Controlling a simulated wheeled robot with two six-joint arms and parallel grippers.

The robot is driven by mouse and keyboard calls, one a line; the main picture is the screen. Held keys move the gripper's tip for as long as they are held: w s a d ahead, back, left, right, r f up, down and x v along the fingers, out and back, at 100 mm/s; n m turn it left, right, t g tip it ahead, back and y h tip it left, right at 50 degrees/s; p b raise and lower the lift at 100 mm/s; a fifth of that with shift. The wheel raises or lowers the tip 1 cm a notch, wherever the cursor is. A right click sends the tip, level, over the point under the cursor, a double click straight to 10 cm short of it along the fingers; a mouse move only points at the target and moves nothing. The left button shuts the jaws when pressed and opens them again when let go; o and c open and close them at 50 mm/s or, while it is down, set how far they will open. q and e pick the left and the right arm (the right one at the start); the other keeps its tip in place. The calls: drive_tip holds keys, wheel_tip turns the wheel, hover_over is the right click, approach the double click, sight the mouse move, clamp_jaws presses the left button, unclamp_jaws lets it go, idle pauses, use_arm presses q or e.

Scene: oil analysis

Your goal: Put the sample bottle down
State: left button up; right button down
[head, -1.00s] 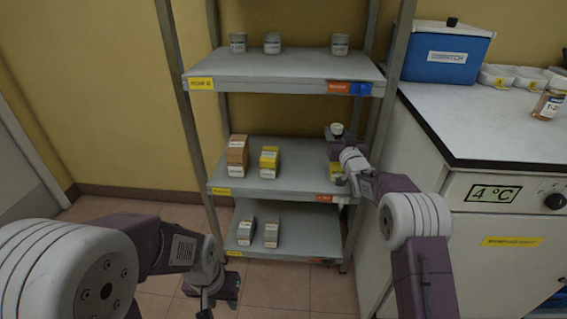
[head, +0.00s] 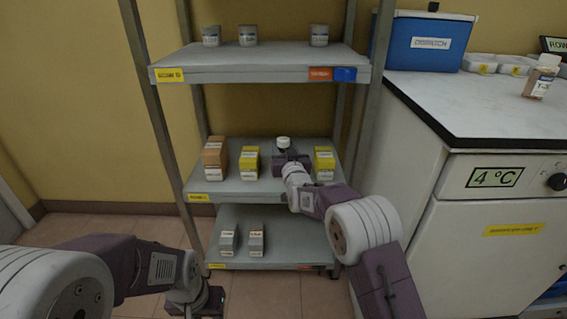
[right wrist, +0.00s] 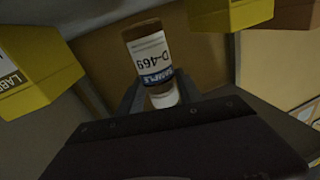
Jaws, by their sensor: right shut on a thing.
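My right gripper (head: 284,158) reaches over the middle shelf (head: 262,190) of the rack. It is shut on the sample bottle, whose white cap (head: 284,142) shows above it in the head view. The right wrist view shows the amber bottle (right wrist: 148,47) upside down in the picture, with a label reading D-469, between the two fingers. The bottle stands between two groups of yellow boxes. My gripper hides its base in the head view, so I cannot tell whether it touches the shelf. My left gripper (head: 203,303) hangs low near the floor, and its jaws are unclear.
Yellow boxes (head: 249,162) and brown boxes (head: 215,157) are left of the bottle; other yellow boxes (head: 324,162) are close on its right.

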wheel_tip(320, 180, down, 4)
drive_tip(key=b, duration=0.3)
drive_tip(key=shift+f, duration=0.1)
drive_tip(key=c, duration=0.8)
unclamp_jaws()
